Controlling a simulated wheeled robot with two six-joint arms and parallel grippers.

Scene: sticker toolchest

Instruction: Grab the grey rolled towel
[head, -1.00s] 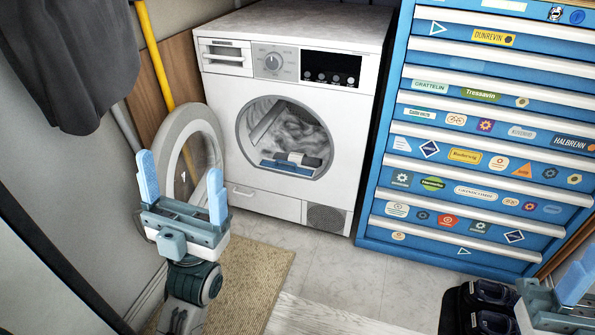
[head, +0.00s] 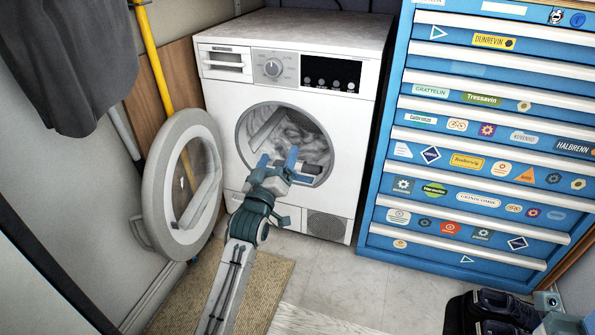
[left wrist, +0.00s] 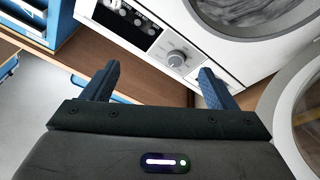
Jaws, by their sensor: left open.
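The washing machine (head: 330,110) stands against the back wall with its round door open. Crumpled whitish-grey cloth (head: 300,132) shows inside the drum; I cannot make out a separate rolled towel. My left gripper (head: 277,158) is open and empty in front of the lower part of the drum opening and hides what lies there. In the left wrist view, the left gripper (left wrist: 159,68) has its fingers apart, with the control panel (left wrist: 130,22) beyond and the drum opening at the upper right. My right gripper (head: 568,312) is only partly in view at the lower right corner.
The open washer door (head: 155,200) stands left of my left arm. A blue drawer chest (head: 455,175) with stickers is at the right. Dark shoes (head: 480,312) sit on the floor below it. A woven mat (head: 262,285) lies on the floor. A dark garment hangs at upper left.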

